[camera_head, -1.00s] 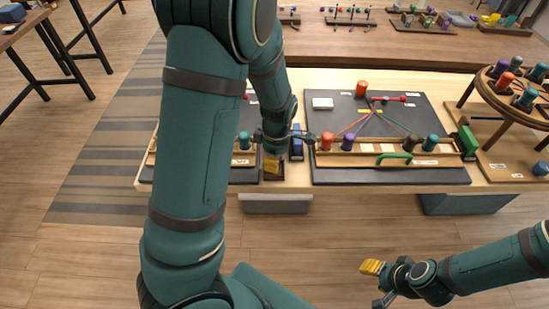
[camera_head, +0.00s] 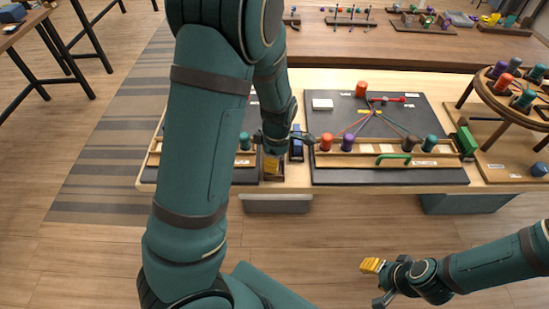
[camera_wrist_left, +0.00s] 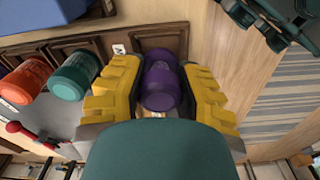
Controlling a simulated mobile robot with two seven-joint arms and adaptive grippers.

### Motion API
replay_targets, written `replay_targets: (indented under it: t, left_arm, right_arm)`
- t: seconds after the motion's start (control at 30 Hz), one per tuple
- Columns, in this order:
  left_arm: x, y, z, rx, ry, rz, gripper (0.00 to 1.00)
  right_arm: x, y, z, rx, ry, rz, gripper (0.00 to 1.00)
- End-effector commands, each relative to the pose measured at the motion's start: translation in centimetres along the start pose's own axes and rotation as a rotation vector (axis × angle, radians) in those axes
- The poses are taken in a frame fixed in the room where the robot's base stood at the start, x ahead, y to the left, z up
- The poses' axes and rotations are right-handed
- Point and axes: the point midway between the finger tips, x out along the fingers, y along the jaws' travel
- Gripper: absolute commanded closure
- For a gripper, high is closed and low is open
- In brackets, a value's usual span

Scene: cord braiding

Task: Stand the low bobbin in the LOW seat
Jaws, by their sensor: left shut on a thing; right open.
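A purple bobbin (camera_wrist_left: 160,80) is between the yellow fingers of my left gripper (camera_wrist_left: 160,92) in the left wrist view, and the gripper is shut on it. A dark, wood-rimmed seat (camera_wrist_left: 163,37) lies just beyond the bobbin; I cannot tell whether the bobbin touches it. In the head view my left gripper (camera_head: 272,164) is low at the front edge of the table, over a small dark holder (camera_head: 273,177). My arm hides much of this area. No label reading LOW is legible. My right gripper (camera_head: 373,282) is open and empty, away from the table at the lower right.
A teal bobbin (camera_wrist_left: 74,76) and an orange bobbin (camera_wrist_left: 26,81) stand left of the held one. A blue block (camera_head: 296,148) is close right of my left gripper. The right board (camera_head: 340,177) carries several bobbins and cords. A round stand (camera_head: 507,102) is at far right.

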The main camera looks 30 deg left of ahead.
Motion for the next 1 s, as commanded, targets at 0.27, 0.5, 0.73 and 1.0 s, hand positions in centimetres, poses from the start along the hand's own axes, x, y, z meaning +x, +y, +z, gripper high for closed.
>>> replay_targets:
  t: [0.27,0.5,0.73,1.0]
  left_arm:
    - [0.01,0.0,-0.02,-0.001,0.0,0.0,1.0]
    - [0.0,0.0,-0.02,-0.001,0.0,0.0,1.0]
    - [-0.06,0.0,-0.02,-0.001,0.0,0.0,1.0]
    - [0.02,0.01,-0.02,-0.001,0.0,0.0,1.0]
  right_arm:
    - [-0.13,-0.05,-0.01,0.0,0.0,0.0,0.53]
    - [-0.16,-0.06,-0.02,0.0,0.0,0.0,0.53]
    - [-0.59,-0.22,-0.06,0.0,0.0,0.0,0.53]
    - [-0.61,-0.23,-0.06,0.0,0.0,0.0,0.53]
